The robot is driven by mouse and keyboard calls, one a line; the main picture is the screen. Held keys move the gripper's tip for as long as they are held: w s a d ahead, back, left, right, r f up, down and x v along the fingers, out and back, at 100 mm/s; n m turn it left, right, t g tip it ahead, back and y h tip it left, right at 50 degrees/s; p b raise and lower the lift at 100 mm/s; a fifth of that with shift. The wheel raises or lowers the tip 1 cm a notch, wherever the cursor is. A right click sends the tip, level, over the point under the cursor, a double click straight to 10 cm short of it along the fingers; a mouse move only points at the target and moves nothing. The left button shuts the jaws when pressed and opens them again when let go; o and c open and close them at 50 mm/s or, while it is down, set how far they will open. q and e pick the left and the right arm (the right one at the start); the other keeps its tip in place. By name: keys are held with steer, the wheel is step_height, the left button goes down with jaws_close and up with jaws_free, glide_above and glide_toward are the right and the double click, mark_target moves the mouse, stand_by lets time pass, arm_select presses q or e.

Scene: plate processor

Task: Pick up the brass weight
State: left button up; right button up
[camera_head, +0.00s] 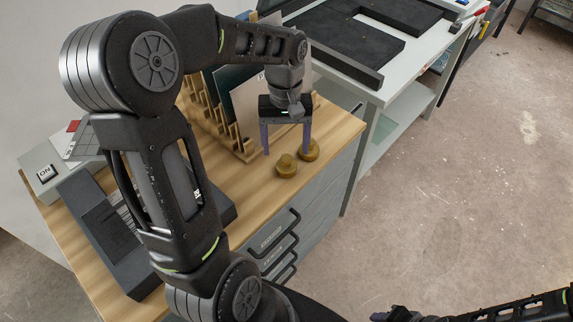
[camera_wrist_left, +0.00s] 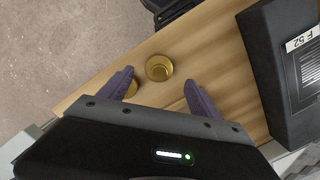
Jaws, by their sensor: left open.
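Two brass weights stand on the wooden top of the cabinet near its edge. The nearer brass weight (camera_head: 287,166) has a small knob on top. The other brass weight (camera_head: 309,151) is just behind and to its right, partly hidden by a finger. My left gripper (camera_head: 286,152) is open and empty, fingers pointing down close to both weights. In the left wrist view, one brass weight (camera_wrist_left: 159,68) appears between the fingertips of the left gripper (camera_wrist_left: 160,77); the other brass weight (camera_wrist_left: 132,88) is mostly behind the left finger. My right gripper (camera_head: 392,315) is at the bottom edge, its jaws unclear.
A wooden rack (camera_head: 243,148) holding upright plates stands right behind the left gripper. A dark device (camera_wrist_left: 290,60) labelled F 52 sits on the wooden top (camera_head: 262,206). A white table (camera_head: 400,62) stands beyond the cabinet. The floor at right is clear.

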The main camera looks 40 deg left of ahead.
mark_target(287, 157)
arm_select(q)
steer(key=f, duration=0.4)
steer(key=shift+s+d+f, duration=0.25)
steer(key=shift+d+f, duration=0.1)
steer(key=shift+f, duration=0.05)
jaws_close()
stand_by(0.8)
